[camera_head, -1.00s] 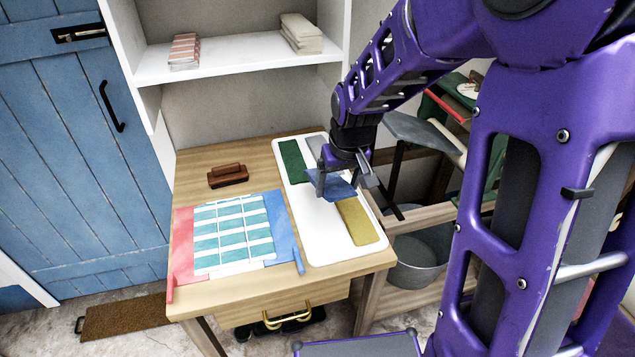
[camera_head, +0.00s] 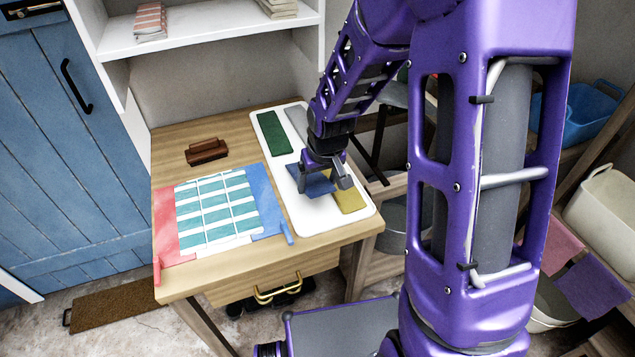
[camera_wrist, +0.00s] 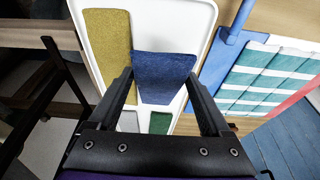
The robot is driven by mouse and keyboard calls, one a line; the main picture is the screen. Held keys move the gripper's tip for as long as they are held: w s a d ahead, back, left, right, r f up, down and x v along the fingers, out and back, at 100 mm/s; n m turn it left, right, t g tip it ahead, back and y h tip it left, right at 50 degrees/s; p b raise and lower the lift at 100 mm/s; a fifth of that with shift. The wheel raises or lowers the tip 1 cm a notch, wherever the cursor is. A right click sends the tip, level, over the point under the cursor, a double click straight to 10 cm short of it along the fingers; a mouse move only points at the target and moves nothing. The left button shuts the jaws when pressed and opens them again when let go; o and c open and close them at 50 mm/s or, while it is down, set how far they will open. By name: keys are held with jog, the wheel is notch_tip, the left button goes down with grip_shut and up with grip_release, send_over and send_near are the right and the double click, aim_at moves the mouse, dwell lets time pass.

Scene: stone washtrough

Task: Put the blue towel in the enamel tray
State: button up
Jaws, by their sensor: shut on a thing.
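The blue towel (camera_head: 313,182) is held by my gripper (camera_head: 324,185) over the white enamel tray (camera_head: 312,216) on the wooden table. In the wrist view, the blue towel (camera_wrist: 164,72) spans between the fingertips of my gripper (camera_wrist: 158,77) and lies over the bare part of the tray (camera_wrist: 155,17), beside a yellow cloth (camera_wrist: 107,50). I cannot tell whether the towel touches the tray floor. The fingers and wrist hide part of the towel and the tray's middle.
The tray also holds a green cloth (camera_head: 273,135), a grey cloth (camera_head: 296,121) and the yellow cloth (camera_head: 349,198). A brown brush (camera_head: 207,151) lies behind that.

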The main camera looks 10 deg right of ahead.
jog(key=shift+f, duration=0.15)
jog(key=shift+f, duration=0.15)
jog(key=o, duration=0.9)
jog(key=shift+r, duration=0.35)
jog(key=p+v, duration=0.2)
jog(key=v, duration=0.9)
jog(key=shift+s+r, duration=0.15)
jog(key=shift+r, duration=0.1)
